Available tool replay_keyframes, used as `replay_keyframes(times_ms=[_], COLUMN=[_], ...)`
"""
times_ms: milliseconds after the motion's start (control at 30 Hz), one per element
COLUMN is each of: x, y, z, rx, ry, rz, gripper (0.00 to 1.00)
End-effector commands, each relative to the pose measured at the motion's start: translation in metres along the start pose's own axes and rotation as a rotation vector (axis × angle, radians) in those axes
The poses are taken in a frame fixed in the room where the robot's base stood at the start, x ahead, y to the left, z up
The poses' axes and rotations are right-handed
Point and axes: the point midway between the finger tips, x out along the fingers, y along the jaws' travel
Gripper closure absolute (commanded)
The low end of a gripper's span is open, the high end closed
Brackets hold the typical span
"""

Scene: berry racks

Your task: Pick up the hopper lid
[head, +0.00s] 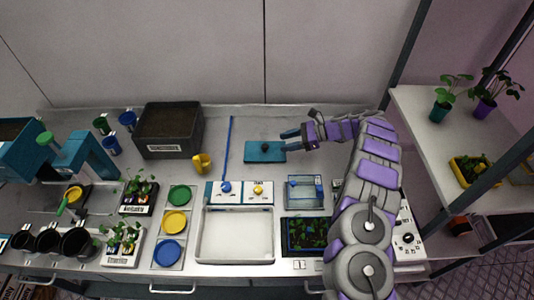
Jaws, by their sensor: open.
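The hopper lid appears to be the flat teal plate (254,156) with a dark round knob (265,147) on top. It lies on the bench toward the back, right of the blue rod. My gripper (288,139) comes in from the right, with its fingers pointing left. The fingers are apart and empty. Their tips are at the right end of the plate, a little right of the knob. I cannot tell whether they touch the plate or hover above it. A teal hopper-like machine (88,152) stands at the left.
A dark soil bin (170,148) and a yellow cup (202,163) stand left of the plate. In front are a white tray (236,259), a clear box (305,193) and a seedling tray (307,252). A shelf rack (425,120) with potted plants borders the right. Bare bench surrounds the plate.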

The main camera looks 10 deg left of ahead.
Motion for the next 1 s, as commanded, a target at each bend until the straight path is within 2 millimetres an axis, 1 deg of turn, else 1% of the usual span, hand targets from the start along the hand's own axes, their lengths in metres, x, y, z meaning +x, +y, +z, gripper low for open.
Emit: replay_keyframes(times_ms=[33,100,200,367,433,733,833,967,1000], x=[0.012,0.022,0.031,0.036,0.041,0.078,0.083,0.083,0.083], y=[0.0,-0.001,-0.002,-0.002,-0.002,-0.003,-0.003,-0.004,-0.004], z=[-0.001,0.0,0.001,0.001,0.0,-0.001,-0.001,0.0,0.0], rx=[0.0,-0.001,-0.001,-0.002,-0.002,-0.002,-0.001,-0.001,-0.001], ry=[0.002,0.004,0.006,0.006,0.005,0.002,0.004,0.005,0.005], rz=[0.002,0.0,0.001,0.001,0.001,-0.001,-0.001,-0.001,-0.001], gripper=[0.48,0.48,0.48,0.48,0.48,0.48,0.48,0.48,0.5])
